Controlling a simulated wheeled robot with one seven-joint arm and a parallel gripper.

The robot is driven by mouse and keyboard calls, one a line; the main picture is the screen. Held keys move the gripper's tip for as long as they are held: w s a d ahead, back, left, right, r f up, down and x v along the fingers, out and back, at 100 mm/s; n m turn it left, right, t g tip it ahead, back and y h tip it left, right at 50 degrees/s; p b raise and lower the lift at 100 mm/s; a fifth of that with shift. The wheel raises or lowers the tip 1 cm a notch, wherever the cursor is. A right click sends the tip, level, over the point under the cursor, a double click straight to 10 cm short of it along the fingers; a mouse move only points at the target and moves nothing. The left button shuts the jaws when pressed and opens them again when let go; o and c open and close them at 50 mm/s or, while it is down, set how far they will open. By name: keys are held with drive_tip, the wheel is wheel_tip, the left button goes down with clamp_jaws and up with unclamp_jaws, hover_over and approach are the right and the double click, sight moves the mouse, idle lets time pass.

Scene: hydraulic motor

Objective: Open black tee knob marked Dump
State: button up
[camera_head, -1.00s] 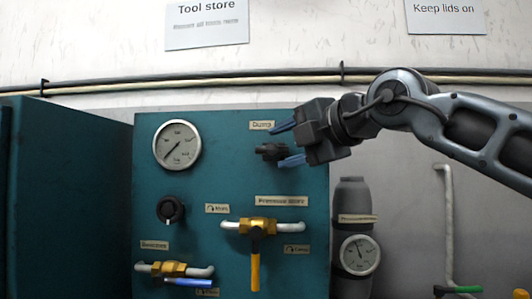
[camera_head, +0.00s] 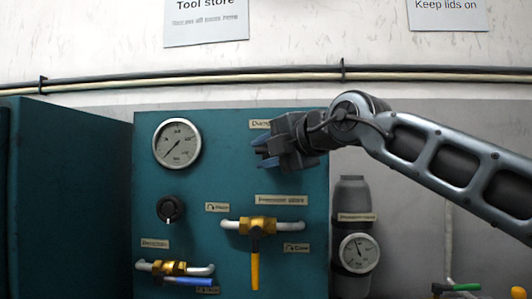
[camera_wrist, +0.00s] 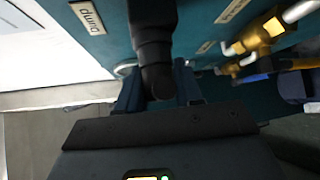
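The black tee knob (camera_wrist: 154,45) under the "Dump" label (camera_wrist: 91,17) shows in the wrist view, standing out from the teal panel towards me. My gripper (camera_wrist: 158,88) has one blue finger on each side of the knob's near end, with little or no gap showing. In the head view my gripper (camera_head: 262,153) is at the panel's upper right, just below the partly covered Dump label (camera_head: 259,124), and hides the knob. The fingers stand close together there, and the gripper looks shut on the knob.
The teal panel (camera_head: 220,180) also carries a gauge (camera_head: 177,143), a black round knob (camera_head: 170,209), a yellow-handled valve (camera_head: 256,250) and a blue-handled valve (camera_head: 180,274). A grey cylinder with a gauge (camera_head: 358,253) stands at the right, below my arm.

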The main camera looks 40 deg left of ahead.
drive_tip(key=c, duration=0.5)
drive_tip(key=shift+n+h, duration=0.3)
drive_tip(key=shift+n+h+p, duration=0.5)
drive_tip(key=shift+h+p, duration=0.05)
drive_tip(key=shift+h, duration=0.15)
drive_tip(key=n+h, duration=0.1)
drive_tip(key=n+t+h, duration=0.1)
drive_tip(key=h, duration=0.1)
drive_tip(key=shift+w+d+f, duration=0.1)
drive_tip(key=shift+d+f, duration=0.05)
drive_tip(key=shift+f, duration=0.15)
drive_tip(key=n+t+h, duration=0.1)
drive_tip(key=h, duration=0.1)
drive_tip(key=n+t+h, duration=0.1)
drive_tip(key=h, duration=0.1)
drive_tip(key=shift+w+d+f+n, duration=0.1)
drive_tip(key=shift+d+f+n, duration=0.1)
drive_tip(key=shift+n, duration=0.1)
drive_tip(key=n+t+h, duration=0.2)
drive_tip(key=h, duration=0.1)
drive_tip(key=shift+w+d+f+h, duration=0.1)
drive_tip(key=shift+w+d+h, duration=0.1)
drive_tip(key=shift+d+h, duration=0.1)
